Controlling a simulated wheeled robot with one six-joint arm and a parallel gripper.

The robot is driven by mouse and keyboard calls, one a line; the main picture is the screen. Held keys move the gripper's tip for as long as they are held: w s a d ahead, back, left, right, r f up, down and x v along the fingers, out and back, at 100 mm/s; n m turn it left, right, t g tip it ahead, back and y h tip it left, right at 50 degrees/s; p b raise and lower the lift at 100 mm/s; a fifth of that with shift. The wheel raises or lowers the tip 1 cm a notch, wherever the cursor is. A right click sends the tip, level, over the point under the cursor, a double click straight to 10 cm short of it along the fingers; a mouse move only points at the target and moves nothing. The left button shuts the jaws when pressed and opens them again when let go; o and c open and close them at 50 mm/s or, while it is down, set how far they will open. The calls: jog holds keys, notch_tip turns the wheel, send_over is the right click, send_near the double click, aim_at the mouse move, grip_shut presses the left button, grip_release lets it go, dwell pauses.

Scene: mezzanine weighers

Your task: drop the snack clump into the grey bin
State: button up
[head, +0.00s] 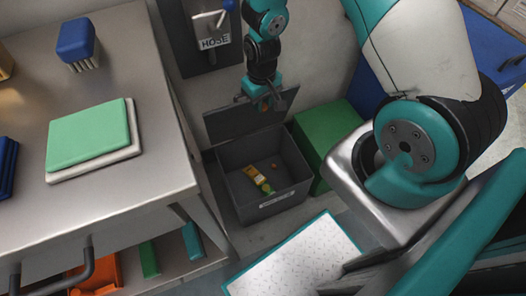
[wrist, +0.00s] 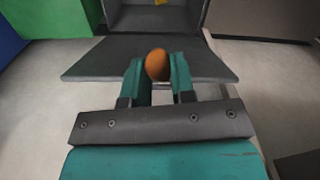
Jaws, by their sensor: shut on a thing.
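The snack clump (wrist: 157,64) is a small rounded orange-brown lump. My gripper (wrist: 158,72) is shut on it, with one teal finger on each side. In the head view my gripper (head: 265,97) hangs above the back of the grey bin (head: 231,203), in front of its raised lid flap (head: 228,121). In the wrist view the clump shows against the flap (wrist: 95,65), with part of the bin's opening beyond. The bin is open at the top and holds a yellow packet (head: 259,180) and a small orange bit.
A green box (head: 325,135) stands right of the bin. A steel table (head: 150,165) with a green board (head: 90,135) and a blue brush (head: 76,40) is at the left. A white panel with teal edges (head: 297,262) lies in front. A hose panel is on the wall.

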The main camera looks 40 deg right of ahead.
notch_tip(320, 180, down, 32)
jog(key=w+d+b, duration=0.1)
jog(key=w+b, duration=0.1)
jog(key=b, duration=2.4)
jog(key=shift+w+d+f+n, duration=0.15)
jog(key=shift+w+d+n, duration=0.05)
jog(key=shift+d+n, duration=0.1)
jog(key=o, duration=1)
jog(key=shift+c, duration=0.2)
notch_tip(320, 180, up, 18)
jog(key=p, duration=0.6)
jog(key=shift+f+p, duration=0.25)
jog(key=shift+p, duration=0.05)
